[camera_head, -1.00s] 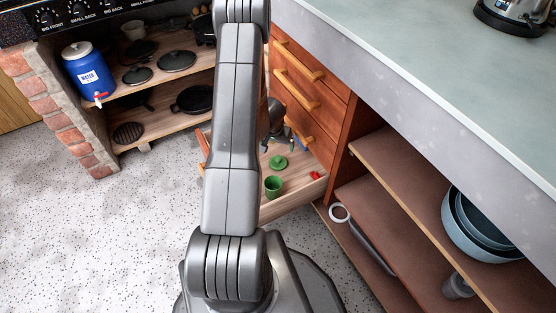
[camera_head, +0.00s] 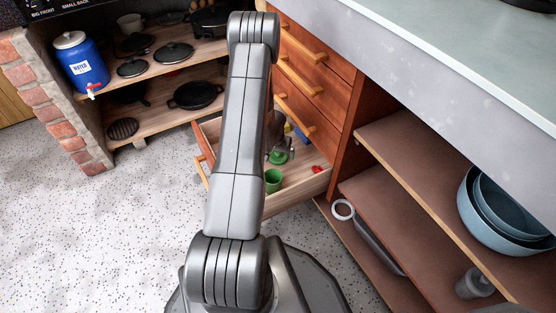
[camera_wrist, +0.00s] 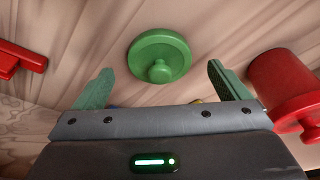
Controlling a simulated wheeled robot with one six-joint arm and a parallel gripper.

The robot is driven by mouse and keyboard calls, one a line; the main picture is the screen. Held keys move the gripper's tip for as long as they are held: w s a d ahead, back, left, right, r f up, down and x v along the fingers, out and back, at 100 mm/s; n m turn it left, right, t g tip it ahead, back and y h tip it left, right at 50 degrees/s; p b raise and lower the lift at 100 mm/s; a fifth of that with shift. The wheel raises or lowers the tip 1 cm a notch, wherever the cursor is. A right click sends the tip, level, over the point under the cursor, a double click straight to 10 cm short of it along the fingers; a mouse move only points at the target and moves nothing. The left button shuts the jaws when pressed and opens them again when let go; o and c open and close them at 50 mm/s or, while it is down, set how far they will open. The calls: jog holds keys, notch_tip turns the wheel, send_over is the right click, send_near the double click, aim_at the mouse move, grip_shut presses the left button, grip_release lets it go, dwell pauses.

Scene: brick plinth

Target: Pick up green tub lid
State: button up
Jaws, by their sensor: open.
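The green tub lid (camera_wrist: 160,52) is a round disc with a knob, lying in the open drawer (camera_head: 302,187). In the head view the lid (camera_head: 278,157) is partly covered by my gripper and sits just behind a green tub (camera_head: 273,181). My gripper (camera_wrist: 160,70) is open and empty. In the wrist view its two green fingers stand left and right of the lid's knob, with clear gaps on both sides. I cannot tell the exact height between fingertips and lid. My arm hides part of the drawer in the head view.
In the wrist view a red knobbed container (camera_wrist: 285,85) is close beside the right finger, and a red piece (camera_wrist: 22,58) lies at the left. The drawer front and cabinet face (camera_head: 312,75) stand close around my gripper. Open shelves (camera_head: 400,190) are at the right.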

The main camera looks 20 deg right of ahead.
jog(key=shift+x, duration=0.8)
jog(key=c, duration=1)
jog(key=shift+r, duration=0.25)
jog(key=shift+r+p, duration=0.3)
jog(key=shift+r, duration=0.1)
